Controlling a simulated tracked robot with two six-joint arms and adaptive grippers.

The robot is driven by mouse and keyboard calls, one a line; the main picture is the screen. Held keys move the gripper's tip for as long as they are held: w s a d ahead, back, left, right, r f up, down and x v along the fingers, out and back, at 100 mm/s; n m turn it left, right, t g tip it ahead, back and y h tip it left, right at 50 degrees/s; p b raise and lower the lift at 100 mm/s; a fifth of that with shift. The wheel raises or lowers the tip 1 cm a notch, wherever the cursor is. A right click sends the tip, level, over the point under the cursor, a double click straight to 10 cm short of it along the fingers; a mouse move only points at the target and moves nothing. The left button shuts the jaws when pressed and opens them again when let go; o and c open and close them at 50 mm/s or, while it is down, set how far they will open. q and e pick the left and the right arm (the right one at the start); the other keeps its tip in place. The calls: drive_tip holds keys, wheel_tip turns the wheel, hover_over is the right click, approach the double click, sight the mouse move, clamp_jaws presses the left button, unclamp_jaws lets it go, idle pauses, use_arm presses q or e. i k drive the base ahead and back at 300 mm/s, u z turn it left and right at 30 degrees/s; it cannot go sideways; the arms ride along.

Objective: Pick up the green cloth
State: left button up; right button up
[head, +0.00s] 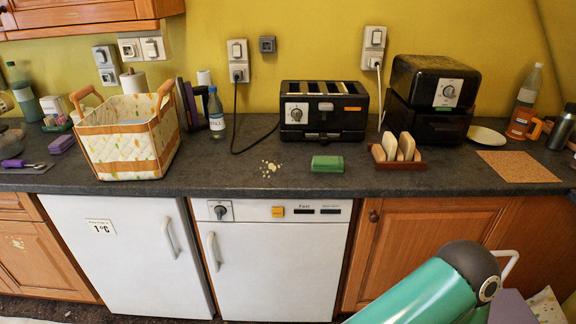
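The green cloth (327,164) lies folded into a small rectangular block on the dark grey counter (225,176), near its front edge. It sits in front of the black toaster (323,112) and left of the wooden rack (398,163) with several pale slices or boards in it. The cloth is in full view and nothing touches it from above. Neither of my grippers shows in the head view.
Pale crumbs (268,168) lie left of the cloth. A fabric basket (128,143), a water bottle (216,113) and a black cable (234,130) are further left. A black appliance (433,95) and a cork mat (518,167) are at right.

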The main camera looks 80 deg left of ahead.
sight(319, 164)
drive_tip(key=u, duration=0.1)
drive_tip(key=i, duration=0.25)
drive_tip(key=z, duration=4.05)
drive_tip(key=i, duration=0.6)
drive_tip(key=z, duration=5.6)
drive_tip(key=i, duration=0.5)
drive_tip(key=u, duration=0.05)
